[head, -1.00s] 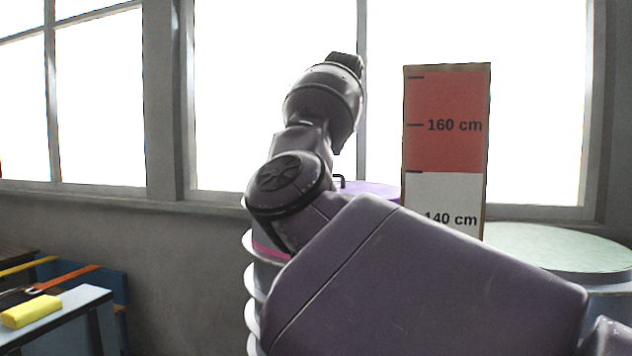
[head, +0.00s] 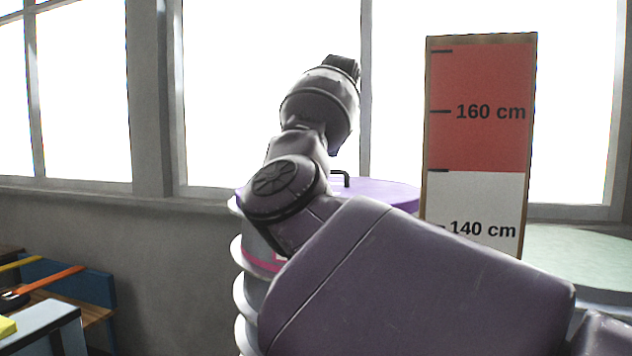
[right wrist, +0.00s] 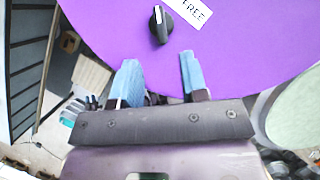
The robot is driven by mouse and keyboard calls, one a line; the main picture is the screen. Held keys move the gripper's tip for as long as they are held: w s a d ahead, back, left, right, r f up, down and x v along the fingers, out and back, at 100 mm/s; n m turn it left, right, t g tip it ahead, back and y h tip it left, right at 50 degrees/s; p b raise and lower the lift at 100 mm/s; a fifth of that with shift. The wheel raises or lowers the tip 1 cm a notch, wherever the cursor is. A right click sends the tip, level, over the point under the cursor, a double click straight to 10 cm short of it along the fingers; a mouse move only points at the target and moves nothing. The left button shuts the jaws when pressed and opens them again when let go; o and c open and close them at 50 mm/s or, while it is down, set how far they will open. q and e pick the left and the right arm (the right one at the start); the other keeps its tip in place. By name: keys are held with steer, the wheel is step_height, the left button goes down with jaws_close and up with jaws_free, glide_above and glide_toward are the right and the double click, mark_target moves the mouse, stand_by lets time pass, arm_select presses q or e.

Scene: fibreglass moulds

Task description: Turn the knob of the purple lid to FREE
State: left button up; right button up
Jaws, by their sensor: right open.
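The purple lid (head: 385,193) tops a ribbed, light grey drum with a pink band, partly hidden behind my right arm in the head view. In the right wrist view the lid (right wrist: 235,50) fills the upper middle. Its black knob (right wrist: 159,25) stands beside a white label reading FREE (right wrist: 192,9). The knob's pale mark points up the picture, not clearly at the label. My right gripper (right wrist: 157,75) is open and empty, its blue fingers apart below the knob and short of it. My left gripper is not in view.
A pale green round top (head: 580,258) is further right. A bench (head: 40,322) stands at lower left.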

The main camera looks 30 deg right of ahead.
steer(key=p+x, duration=0.1)
steer(key=x, duration=0.7)
steer(key=shift+w+f+p, duration=0.15)
steer(key=shift+f+p, duration=0.15)
steer(key=shift+f, duration=0.05)
jaws_close()
